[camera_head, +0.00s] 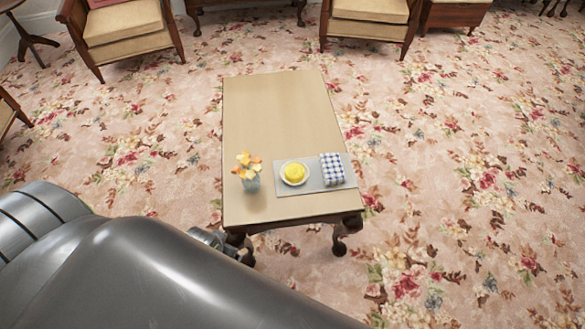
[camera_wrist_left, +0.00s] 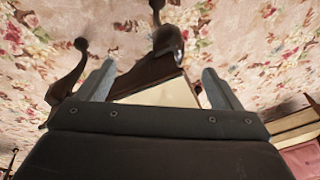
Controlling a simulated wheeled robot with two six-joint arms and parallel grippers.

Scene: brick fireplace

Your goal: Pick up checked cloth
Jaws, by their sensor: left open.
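The blue-and-white checked cloth (camera_head: 332,169) lies folded on the right part of a grey placemat (camera_head: 313,182), near the table's right edge. My left gripper (camera_head: 236,246) is below the table's near left corner in the head view, mostly hidden by my arm. It is apart from the cloth, to its lower left. In the left wrist view my left gripper (camera_wrist_left: 158,70) has its two fingers spread with nothing held between them. The table's legs and edge show beyond the fingers. The cloth is not seen in that view. My right gripper is in neither view.
The wooden table (camera_head: 272,110) has a bare far half. A yellow item on a white plate (camera_head: 294,173) sits left of the cloth, and a flower vase (camera_head: 250,176) stands further left. Armchairs (camera_head: 125,27) are at the back. Floral carpet on the right is clear.

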